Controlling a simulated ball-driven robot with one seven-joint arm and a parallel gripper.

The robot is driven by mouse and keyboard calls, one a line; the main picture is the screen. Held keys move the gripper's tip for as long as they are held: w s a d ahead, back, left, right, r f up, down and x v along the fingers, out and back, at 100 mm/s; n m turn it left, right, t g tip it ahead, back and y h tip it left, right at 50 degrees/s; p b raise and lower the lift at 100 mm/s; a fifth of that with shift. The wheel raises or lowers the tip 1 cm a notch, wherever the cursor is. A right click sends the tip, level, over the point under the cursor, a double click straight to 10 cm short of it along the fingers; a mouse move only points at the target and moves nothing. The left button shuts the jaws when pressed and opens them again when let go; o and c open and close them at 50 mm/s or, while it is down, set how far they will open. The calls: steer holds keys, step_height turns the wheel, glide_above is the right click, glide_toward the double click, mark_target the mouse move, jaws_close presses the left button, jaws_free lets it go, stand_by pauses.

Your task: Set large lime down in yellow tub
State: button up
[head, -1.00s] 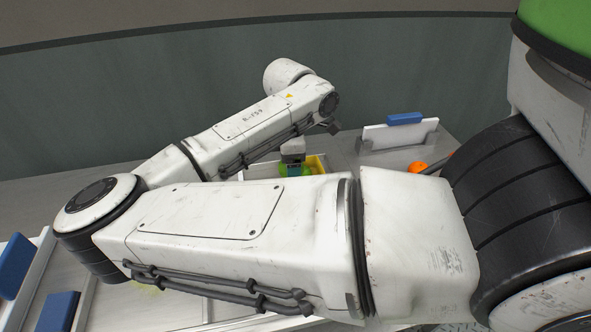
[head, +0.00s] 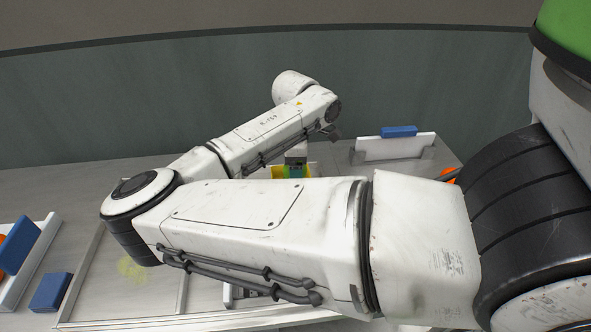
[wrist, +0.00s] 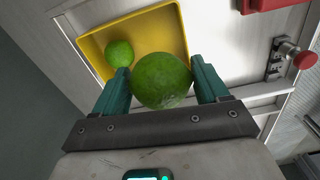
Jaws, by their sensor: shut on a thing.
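My gripper (wrist: 162,85) is shut on the large lime (wrist: 162,81), a round green fruit held between two teal fingers in the wrist view. The yellow tub (wrist: 154,21) is a shallow square tray beyond and below the held lime. A smaller lime (wrist: 119,54) lies inside the tub near its left side. In the head view my arm hides most of the tub (head: 278,168); only part of its yellow wall shows beside my gripper. Whether the held lime touches the tub floor I cannot tell.
A red button (wrist: 307,58) on a metal mount stands right of the tub, with a red object (wrist: 262,4) at the top. In the head view, a white bin with a blue block (head: 399,132) stands at the back right. Blue blocks (head: 49,292) sit at the left.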

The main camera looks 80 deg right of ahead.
step_height(320, 180, down, 7)
steer(key=b, duration=0.8)
steer(key=shift+r, duration=0.1)
steer(key=shift+s+a+f+b, duration=0.15)
steer(key=shift+f+b, duration=0.75)
steer(key=shift+b, duration=0.3)
steer(key=shift+f, duration=0.1)
steer(key=o, duration=0.6)
steer(key=shift+d+f, duration=0.1)
steer(key=shift+d, duration=0.15)
steer(key=o, duration=0.5)
steer(key=shift+a+r, duration=0.1)
steer(key=shift+r, duration=0.2)
steer(key=shift+r, duration=0.1)
step_height(320, 180, up, 11)
steer(key=shift+f, duration=0.2)
